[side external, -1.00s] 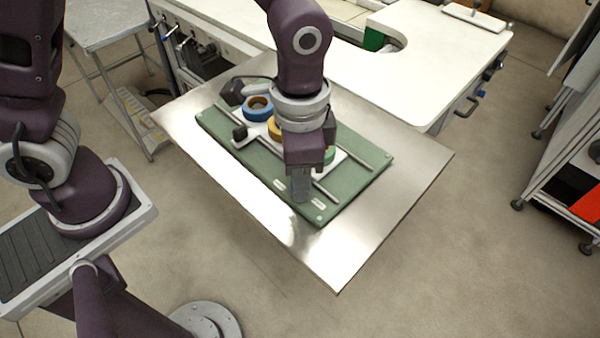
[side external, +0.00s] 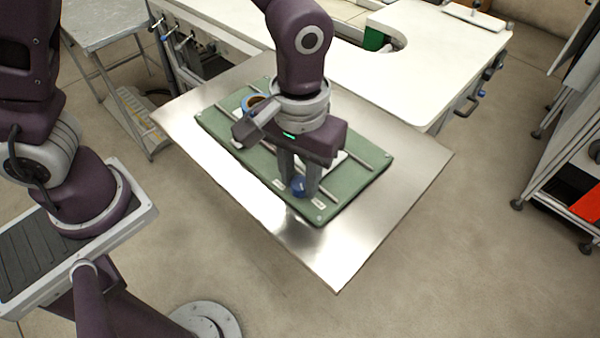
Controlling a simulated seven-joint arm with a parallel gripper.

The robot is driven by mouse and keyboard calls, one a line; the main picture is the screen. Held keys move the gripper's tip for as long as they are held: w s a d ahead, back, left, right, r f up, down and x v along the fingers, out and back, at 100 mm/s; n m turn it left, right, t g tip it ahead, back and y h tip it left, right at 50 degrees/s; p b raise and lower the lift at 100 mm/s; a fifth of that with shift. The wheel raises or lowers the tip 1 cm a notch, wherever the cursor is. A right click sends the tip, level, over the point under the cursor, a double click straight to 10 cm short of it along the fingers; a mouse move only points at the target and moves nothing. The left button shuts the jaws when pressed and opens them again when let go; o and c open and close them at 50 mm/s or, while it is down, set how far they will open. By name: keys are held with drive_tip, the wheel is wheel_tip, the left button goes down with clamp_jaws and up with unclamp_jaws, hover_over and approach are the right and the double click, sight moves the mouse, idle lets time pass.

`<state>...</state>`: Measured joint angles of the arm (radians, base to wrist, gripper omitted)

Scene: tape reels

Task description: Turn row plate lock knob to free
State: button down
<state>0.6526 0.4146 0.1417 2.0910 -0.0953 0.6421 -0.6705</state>
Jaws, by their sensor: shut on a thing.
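The blue lock knob (side external: 298,187) sits near the front corner of the green base board (side external: 358,187). My gripper (side external: 301,185) points down at the knob, with one grey finger on each side of it, shut on it. A small white label lies on the board on each side of the knob; their text is too small to read. The white row plate (side external: 334,160) is mostly hidden behind my gripper.
The board lies on a shiny metal table (side external: 395,203) with bare metal around it. Two thin rails run along the board. A white workbench (side external: 425,62) stands behind, and a rack (side external: 575,165) stands at the far right.

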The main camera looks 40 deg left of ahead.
sight(300, 183)
drive_tip(key=n, duration=0.5)
drive_tip(key=shift+n, duration=0.7)
drive_tip(key=c, duration=1.1)
unclamp_jaws()
drive_tip(key=shift+r, duration=0.15)
wheel_tip(300, 183, up, 7)
drive_tip(key=shift+f, duration=0.15)
